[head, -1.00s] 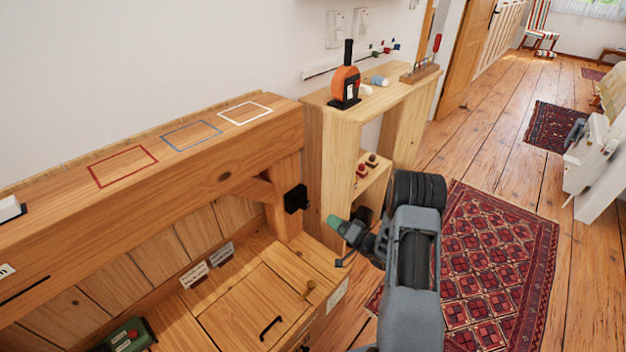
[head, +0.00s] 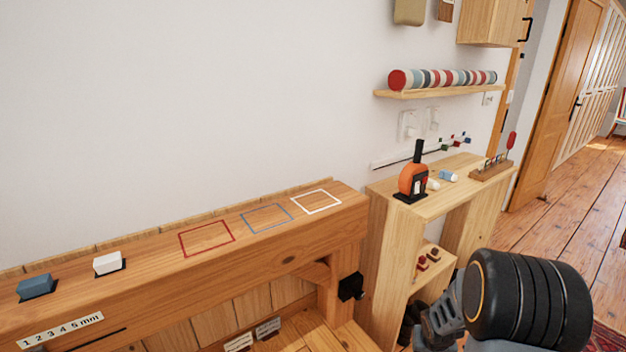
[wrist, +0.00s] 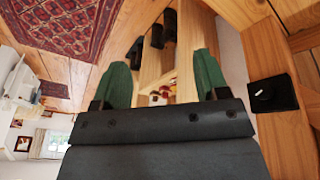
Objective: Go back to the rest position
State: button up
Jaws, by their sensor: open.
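My gripper (wrist: 160,80) shows in the wrist view with its two green fingers spread apart and nothing between them. In the head view my arm is at the lower right, beside the light wood shelf unit, and its fingers are out of the picture or hidden. The wrist view looks past the fingers toward the shelf unit and the floor.
A timber beam (head: 150,290) carries red, blue and white outlined squares and two small blocks. The shelf unit (head: 395,235) holds an orange object (head: 411,180) on top. Open floor (head: 575,195) lies at the right.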

jog(key=s+a+r+n+p, duration=0.1)
jog(key=s+a+r+p, duration=0.3)
jog(key=r, duration=0.8)
jog(key=s+a+r+y+p, duration=0.1)
jog(key=s+a+r+p, duration=0.3)
jog(key=r, duration=0.8)
jog(key=s+a+r+n+y+p, duration=0.1)
jog(key=s+a+r+p, duration=0.3)
jog(key=r, duration=0.9)
jog(key=shift+s+a+n+t+p, duration=0.3)
jog(key=shift+a+t+p, duration=0.1)
jog(key=shift+a+p, duration=0.8)
